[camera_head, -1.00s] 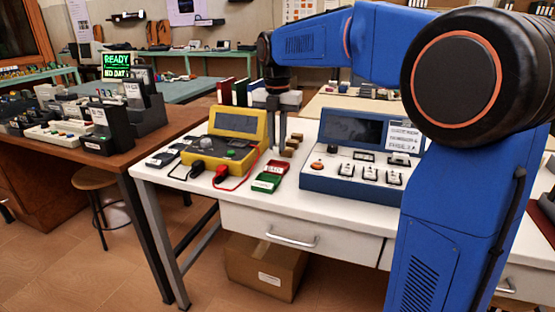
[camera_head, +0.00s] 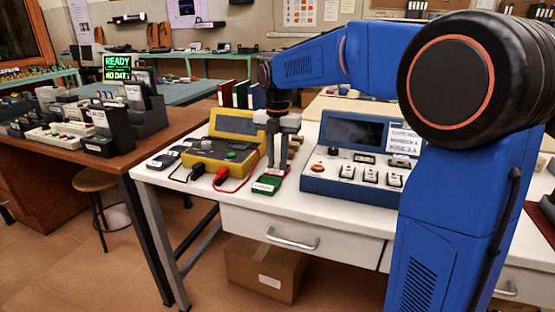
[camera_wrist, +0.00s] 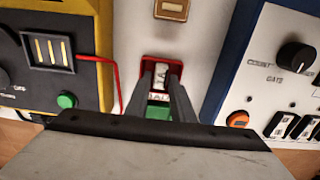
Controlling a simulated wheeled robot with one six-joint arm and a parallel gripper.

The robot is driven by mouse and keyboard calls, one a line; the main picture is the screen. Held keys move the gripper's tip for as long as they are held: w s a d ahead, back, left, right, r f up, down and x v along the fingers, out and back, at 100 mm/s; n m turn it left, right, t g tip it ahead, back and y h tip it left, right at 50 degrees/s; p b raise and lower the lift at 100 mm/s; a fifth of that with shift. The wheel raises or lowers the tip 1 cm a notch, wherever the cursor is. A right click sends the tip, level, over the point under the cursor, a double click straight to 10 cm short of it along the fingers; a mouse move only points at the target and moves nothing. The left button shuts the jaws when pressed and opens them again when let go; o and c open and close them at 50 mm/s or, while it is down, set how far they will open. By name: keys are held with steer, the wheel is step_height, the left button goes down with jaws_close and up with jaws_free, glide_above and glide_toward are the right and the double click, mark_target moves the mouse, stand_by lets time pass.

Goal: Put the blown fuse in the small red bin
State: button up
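The small red bin (camera_wrist: 147,60) lies straight under my fingertips in the wrist view. In the head view it is mostly hidden behind my fingers, with a little red (camera_head: 290,170) showing. My gripper (camera_head: 277,170) points straight down at it; its two fingers also show in the wrist view (camera_wrist: 162,75), with a narrow gap between them. A small pale piece marked like "1A" (camera_wrist: 162,67) shows between the fingertips, probably the fuse. I cannot tell whether it is gripped or lies loose in the bin. A green bin (camera_head: 265,185) sits directly in front of the red one.
A yellow tester (camera_head: 212,150) with black and red leads stands left of the bins. A blue console (camera_head: 315,180) with a screen, knob and switches stands close on the right. The white bench front is clear.

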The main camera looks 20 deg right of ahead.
mark_target(278, 164)
steer(key=shift+r, duration=0.1)
step_height(278, 164, up, 12)
stand_by(0.8)
